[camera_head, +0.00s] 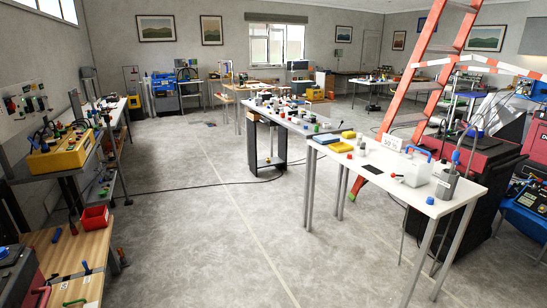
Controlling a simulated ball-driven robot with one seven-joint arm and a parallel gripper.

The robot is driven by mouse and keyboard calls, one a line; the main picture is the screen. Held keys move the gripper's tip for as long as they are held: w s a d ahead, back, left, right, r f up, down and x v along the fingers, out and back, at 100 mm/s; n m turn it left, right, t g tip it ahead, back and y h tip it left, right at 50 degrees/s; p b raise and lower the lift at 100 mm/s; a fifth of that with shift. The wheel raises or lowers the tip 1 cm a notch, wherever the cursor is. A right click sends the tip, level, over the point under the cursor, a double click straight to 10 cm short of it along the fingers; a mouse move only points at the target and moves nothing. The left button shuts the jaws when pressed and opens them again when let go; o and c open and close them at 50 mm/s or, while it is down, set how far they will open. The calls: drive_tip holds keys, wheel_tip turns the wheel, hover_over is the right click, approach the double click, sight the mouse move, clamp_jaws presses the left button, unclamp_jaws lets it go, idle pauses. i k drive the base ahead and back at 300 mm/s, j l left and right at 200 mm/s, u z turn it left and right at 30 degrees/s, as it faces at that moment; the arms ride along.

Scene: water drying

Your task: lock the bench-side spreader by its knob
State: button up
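An orange stepladder (428,47) stands on the right behind the white bench (440,205), its top cut off by the picture edge. A pale bar with orange-red parts (451,61) runs from the ladder's side toward the right edge. It looks like a spreader, bent slightly upward in the middle, but I cannot tell if it is locked. No knob on it can be made out clearly. The ladder's lower part is partly hidden behind the bench and the things on it. My gripper is not in view.
A red-and-black cabinet (470,160) crowds the ladder's right. A dark cable (180,187) crosses the floor. The central concrete floor (215,235) is mostly free.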

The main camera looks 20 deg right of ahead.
sight(531, 74)
drive_tip(key=i+l+z, duration=0.15)
drive_tip(key=i+z, duration=0.75)
drive_tip(key=i+j+z, duration=0.1)
drive_tip(key=i+z, duration=0.35)
drive_tip(key=i+l+z, duration=0.15)
drive_tip(key=i, duration=0.3)
drive_tip(key=i+l+z, duration=0.15)
drive_tip(key=i+l, duration=0.15)
drive_tip(key=i, duration=0.2)
